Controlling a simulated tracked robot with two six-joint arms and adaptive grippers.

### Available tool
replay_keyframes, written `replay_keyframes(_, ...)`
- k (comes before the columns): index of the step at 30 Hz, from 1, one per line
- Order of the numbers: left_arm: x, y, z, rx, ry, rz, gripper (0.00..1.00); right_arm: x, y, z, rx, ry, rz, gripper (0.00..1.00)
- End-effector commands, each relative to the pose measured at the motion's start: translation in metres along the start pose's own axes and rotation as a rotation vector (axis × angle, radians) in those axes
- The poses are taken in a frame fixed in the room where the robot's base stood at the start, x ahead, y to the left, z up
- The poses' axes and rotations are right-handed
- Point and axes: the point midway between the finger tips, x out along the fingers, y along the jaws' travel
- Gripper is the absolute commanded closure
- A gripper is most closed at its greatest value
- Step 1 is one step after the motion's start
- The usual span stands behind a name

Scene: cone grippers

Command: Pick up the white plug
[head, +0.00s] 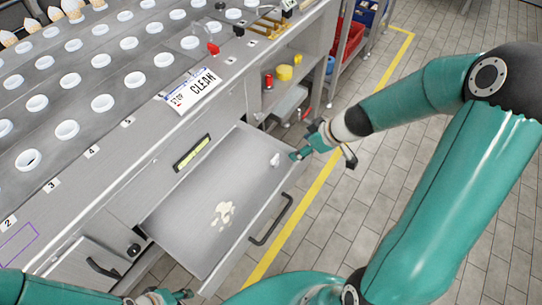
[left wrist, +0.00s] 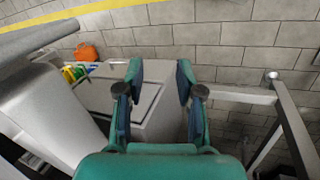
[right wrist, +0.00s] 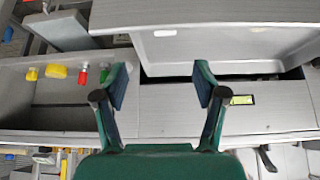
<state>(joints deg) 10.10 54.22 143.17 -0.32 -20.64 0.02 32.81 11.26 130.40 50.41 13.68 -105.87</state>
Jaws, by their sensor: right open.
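The white plug (head: 275,160) is a small white piece in the open grey drawer (head: 185,225), near its far right corner. My right gripper (head: 303,148) is just right of the plug at the drawer's edge, apart from it. In the right wrist view my right gripper (right wrist: 162,82) has its fingers spread with nothing between them, and a small white piece, likely the plug (right wrist: 165,33), shows beyond the tips. My left gripper (head: 165,298) is at the bottom edge of the head view, partly cut off. In the left wrist view its fingers (left wrist: 160,85) are apart and empty.
A pale spill or patch (head: 223,215) lies on the drawer floor. The drawer's dark handle (head: 271,220) sticks out in front. A counter with several white cups (head: 70,80) is above. A shelf with red and yellow items (head: 284,72) stands beyond the drawer.

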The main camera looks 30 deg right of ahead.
Motion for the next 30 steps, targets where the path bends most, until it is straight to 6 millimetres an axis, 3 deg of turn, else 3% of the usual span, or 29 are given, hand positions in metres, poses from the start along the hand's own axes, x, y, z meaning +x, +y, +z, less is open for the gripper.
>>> replay_keyframes(1, 0.007, -0.003, 0.0, 0.0, -0.001, 0.0, 0.64, 0.016, -0.003, -0.001, -0.008, -0.002, -0.01, 0.29)
replay_keyframes(6, 0.022, -0.008, 0.0, -0.001, -0.001, 0.0, 0.64, 0.058, -0.008, -0.005, -0.02, -0.003, -0.018, 0.29)
replay_keyframes(12, 0.036, -0.013, 0.0, -0.001, -0.001, 0.0, 0.64, 0.095, -0.009, -0.009, -0.026, -0.001, -0.019, 0.29)
replay_keyframes(22, 0.043, -0.016, 0.0, -0.001, 0.0, 0.0, 0.64, 0.117, -0.011, -0.01, -0.027, -0.001, -0.02, 0.29)
replay_keyframes(30, 0.058, -0.021, 0.0, 0.0, 0.0, 0.0, 0.64, 0.152, -0.012, -0.007, -0.027, -0.001, -0.02, 0.29)
